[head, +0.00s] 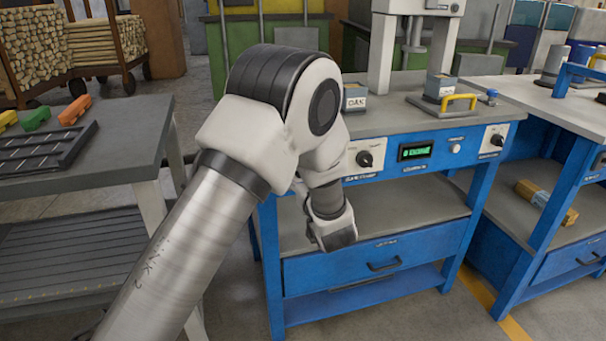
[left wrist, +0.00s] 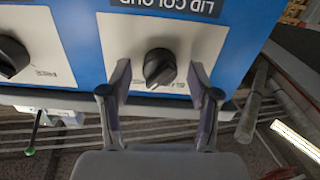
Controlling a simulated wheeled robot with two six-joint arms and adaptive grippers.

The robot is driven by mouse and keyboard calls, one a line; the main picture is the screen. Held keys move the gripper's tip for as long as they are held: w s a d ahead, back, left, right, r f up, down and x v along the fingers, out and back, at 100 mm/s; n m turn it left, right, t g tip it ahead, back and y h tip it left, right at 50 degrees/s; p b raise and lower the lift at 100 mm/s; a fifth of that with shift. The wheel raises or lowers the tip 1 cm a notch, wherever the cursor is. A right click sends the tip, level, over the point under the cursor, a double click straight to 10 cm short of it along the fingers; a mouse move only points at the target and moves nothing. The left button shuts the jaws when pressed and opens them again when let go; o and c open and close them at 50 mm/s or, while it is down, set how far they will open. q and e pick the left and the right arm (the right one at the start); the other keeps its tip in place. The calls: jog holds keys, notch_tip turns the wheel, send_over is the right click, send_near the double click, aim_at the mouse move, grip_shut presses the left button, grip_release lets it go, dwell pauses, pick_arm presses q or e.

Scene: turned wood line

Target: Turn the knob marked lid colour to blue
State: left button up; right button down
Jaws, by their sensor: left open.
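In the left wrist view, which is upside down, a dark round knob (left wrist: 160,67) with a raised grip ridge sits on a white plate (left wrist: 115,40) marked LID COLOUR. Small lettering shows beside the knob, partly covered and too small to read surely. My open left gripper (left wrist: 160,92) has one finger on each side of the knob, with a visible gap on both sides. In the head view my left arm covers this part of the bench front, and the fingertips are hidden. My right gripper is not in view.
A second knob (left wrist: 12,57) is beside it in the left wrist view. The head view shows a blue bench (head: 420,245) with a knob (head: 365,158), a green-lit display (head: 415,150) and another knob (head: 497,140). A grey table (head: 130,150) stands to the left.

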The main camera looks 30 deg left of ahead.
pick_arm(q)
jog(key=shift+w, duration=0.15)
jog(key=shift+c, duration=0.3)
jog(key=c, duration=1.1)
